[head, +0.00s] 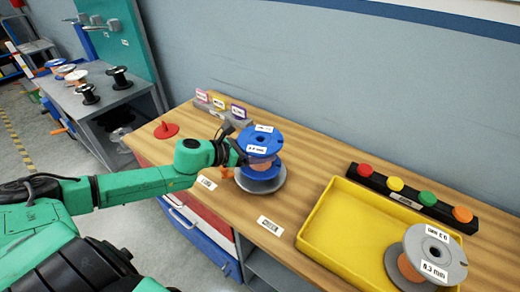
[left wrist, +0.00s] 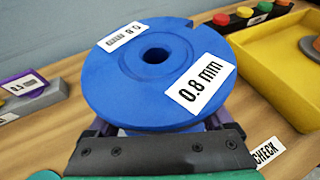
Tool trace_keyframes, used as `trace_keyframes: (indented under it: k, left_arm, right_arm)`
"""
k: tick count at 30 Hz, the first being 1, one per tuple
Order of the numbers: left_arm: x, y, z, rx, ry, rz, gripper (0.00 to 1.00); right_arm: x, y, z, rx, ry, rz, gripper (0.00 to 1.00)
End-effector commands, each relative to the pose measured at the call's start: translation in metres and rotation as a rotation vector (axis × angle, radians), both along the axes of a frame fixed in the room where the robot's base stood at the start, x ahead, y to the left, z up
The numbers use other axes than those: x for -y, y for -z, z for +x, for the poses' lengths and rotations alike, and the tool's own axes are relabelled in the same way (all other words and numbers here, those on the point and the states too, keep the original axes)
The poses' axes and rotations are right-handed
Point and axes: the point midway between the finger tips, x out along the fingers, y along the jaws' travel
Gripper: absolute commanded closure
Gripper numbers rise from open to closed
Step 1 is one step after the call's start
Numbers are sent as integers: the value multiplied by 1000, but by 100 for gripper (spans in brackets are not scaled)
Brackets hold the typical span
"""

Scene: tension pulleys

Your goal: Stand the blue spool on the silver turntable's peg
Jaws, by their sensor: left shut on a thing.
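The blue spool (head: 264,137) is upright, with white labels on its top flange and copper-coloured winding below. It also fills the middle of the left wrist view (left wrist: 130,88), where its "0.8 mm" label and centre hole show. My left gripper (head: 241,152) is shut on the spool from its left side, below the top flange. The silver turntable (head: 278,183) is directly under the spool. Its peg is hidden, and I cannot tell whether the spool rests on the turntable or hangs just above it. My right gripper is not in view.
A yellow tray (head: 318,239) with a grey spool (head: 419,250) stands at the right, before a strip of coloured buttons (head: 396,184). A red cone-like piece (head: 166,130) and small label cards (head: 218,102) are at the left.

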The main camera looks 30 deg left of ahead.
Motion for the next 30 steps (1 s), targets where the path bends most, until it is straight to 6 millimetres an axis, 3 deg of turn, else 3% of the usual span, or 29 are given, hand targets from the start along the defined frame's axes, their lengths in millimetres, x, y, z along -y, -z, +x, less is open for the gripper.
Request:
trace_keyframes:
  k: [12,30]
  left_arm:
    - [0,12,1,4,0,0,100]
    - [0,12,1,4,-1,1,100]
  right_arm:
    - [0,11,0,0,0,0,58]
    - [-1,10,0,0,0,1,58]
